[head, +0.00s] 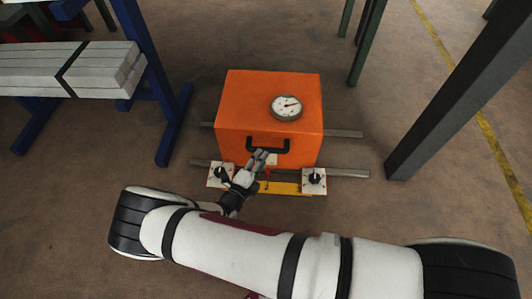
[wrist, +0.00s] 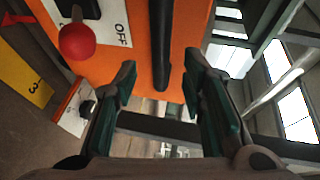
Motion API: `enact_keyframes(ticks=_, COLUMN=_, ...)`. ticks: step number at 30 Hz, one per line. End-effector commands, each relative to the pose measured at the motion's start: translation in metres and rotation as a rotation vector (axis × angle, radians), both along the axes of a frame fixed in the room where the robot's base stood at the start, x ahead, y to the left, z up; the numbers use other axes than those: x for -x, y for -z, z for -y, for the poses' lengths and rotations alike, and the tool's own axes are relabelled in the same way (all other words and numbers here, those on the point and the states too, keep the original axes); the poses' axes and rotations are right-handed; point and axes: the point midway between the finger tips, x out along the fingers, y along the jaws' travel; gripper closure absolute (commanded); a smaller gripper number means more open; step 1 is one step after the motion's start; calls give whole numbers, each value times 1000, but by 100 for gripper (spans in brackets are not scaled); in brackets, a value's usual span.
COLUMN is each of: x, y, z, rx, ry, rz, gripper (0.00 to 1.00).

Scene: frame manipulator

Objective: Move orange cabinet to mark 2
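The orange cabinet (head: 240,100) sits on two grey rails in the head view, with a dial gauge (head: 286,107) on top and a black handle (head: 282,147) on its front. A yellow scale strip (head: 278,188) lies in front of it; a "3" shows on the strip in the wrist view (wrist: 30,75). My gripper (head: 262,158) is at the handle's left part. In the wrist view my gripper (wrist: 161,78) is open, its fingers apart on either side of the black handle (wrist: 161,40). No finger clearly touches it. Mark 2 cannot be made out.
White plates with black knobs stand at the cabinet's front left (head: 220,175) and front right (head: 314,179). A red ball lever (wrist: 76,42) by an OFF label is left of the handle. A blue rack (head: 165,105) is left; a dark post (head: 440,115) is right.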

Motion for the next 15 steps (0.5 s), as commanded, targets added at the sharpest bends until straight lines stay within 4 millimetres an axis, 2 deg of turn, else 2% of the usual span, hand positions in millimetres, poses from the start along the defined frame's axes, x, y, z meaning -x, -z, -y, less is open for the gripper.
enact_keyframes(ticks=6, x=36, y=-7, z=-18, rx=-2, ry=-2, rz=0, gripper=62)
enact_keyframes(ticks=10, x=48, y=-9, z=-22, rx=-1, ry=0, rz=0, gripper=62)
enact_keyframes(ticks=15, x=54, y=-11, z=-25, rx=-1, ry=-1, rz=0, gripper=62)
